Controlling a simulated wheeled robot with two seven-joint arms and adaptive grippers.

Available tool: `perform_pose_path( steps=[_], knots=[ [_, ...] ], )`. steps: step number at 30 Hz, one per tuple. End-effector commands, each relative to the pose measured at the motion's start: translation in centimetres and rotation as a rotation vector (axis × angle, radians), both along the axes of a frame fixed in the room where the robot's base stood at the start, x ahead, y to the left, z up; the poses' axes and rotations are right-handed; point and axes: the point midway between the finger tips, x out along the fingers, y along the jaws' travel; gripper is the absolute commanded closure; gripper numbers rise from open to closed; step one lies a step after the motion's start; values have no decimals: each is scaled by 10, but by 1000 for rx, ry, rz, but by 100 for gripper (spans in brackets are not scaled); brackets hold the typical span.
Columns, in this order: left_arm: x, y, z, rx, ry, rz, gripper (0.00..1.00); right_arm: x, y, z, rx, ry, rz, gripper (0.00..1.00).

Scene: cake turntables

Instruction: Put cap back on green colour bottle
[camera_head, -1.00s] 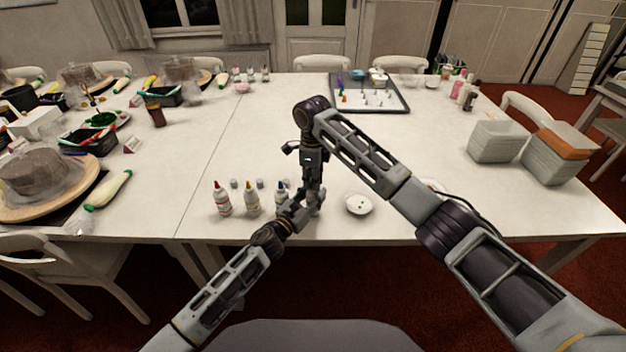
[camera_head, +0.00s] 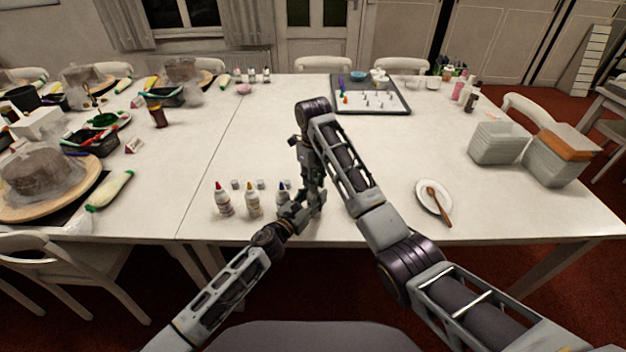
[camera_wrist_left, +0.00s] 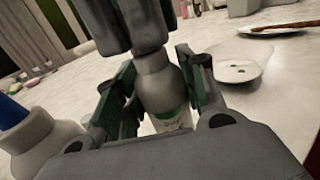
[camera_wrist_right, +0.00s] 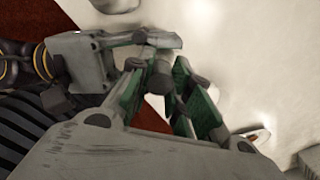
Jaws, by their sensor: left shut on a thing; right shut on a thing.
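The green colour bottle (camera_wrist_left: 158,88), pale with a green-marked label, stands upright between the fingers of my left gripper (camera_wrist_left: 155,75), which is shut on it. In the head view my left gripper (camera_head: 297,208) is near the table's front edge, and the bottle is hidden by the grippers. My right gripper (camera_head: 312,190) points down from above, right over the bottle top. It also shows at the top of the left wrist view (camera_wrist_left: 130,22). It is shut on the cap, which its fingers mostly hide. I cannot tell whether cap and bottle touch.
A red-tipped bottle (camera_head: 223,200), a yellow-tipped bottle (camera_head: 253,200) and a blue-tipped bottle (camera_head: 282,195) stand left of my grippers. A plate (camera_head: 425,200) with a brown-handled utensil lies further right.

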Motion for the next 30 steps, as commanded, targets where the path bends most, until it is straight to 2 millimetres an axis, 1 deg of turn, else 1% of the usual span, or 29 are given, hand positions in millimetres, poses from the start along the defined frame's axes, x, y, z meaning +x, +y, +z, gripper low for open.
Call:
perform_pose_path(
  steps=[1, 11, 12, 16, 30],
  knots=[
    [-4, -4, -3, 2, 3, -8, 100, 0, 2, 2, 6, -4, -6, 87],
    [-3, -3, -3, 1, 4, -7, 100, 0, 1, 0, 1, 0, -12, 87],
    [-3, -3, -3, 1, 4, -6, 100, 0, 1, 0, 1, 0, -11, 75],
    [-2, -2, -3, 1, 3, -5, 100, -1, 0, -1, 1, 2, -12, 59],
    [0, 0, -2, 2, 2, 1, 100, 0, 0, 0, 0, 1, 11, 60]
  ],
)
